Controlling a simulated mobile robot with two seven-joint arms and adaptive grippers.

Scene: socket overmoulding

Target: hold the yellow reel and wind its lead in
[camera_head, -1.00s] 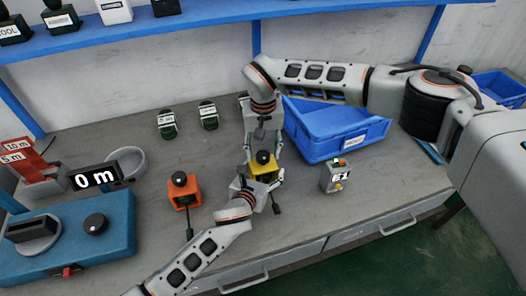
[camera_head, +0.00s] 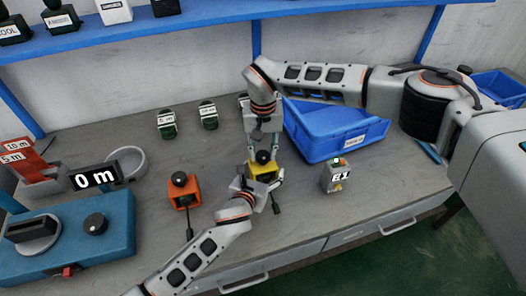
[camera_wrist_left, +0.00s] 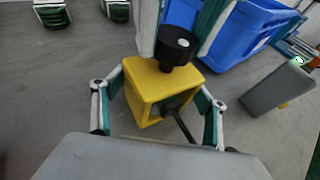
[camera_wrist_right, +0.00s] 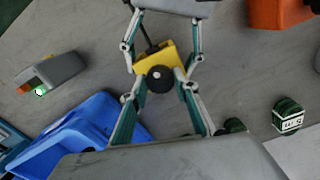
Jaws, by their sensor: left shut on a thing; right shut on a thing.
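The yellow reel (camera_head: 262,172) is a yellow box with a black knob (camera_wrist_left: 175,45) on top, upright on the bench. Its short dark lead (camera_wrist_left: 183,125) comes out of the front opening and ends in a dark plug (camera_head: 276,209). My left gripper (camera_head: 264,184) is shut on the reel, with a finger on each side of its body in the left wrist view (camera_wrist_left: 158,110). My right gripper (camera_head: 265,150) reaches in from behind and is shut at the reel too; its fingers flank the knob end in the right wrist view (camera_wrist_right: 160,90).
An orange reel (camera_head: 184,192) with a lead stands to the left. A blue bin (camera_head: 335,130) is behind right, near my right arm. A small grey box with a display (camera_head: 337,178) stands to the right. A blue machine (camera_head: 75,240) and a "0 m" display (camera_head: 94,178) are at left.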

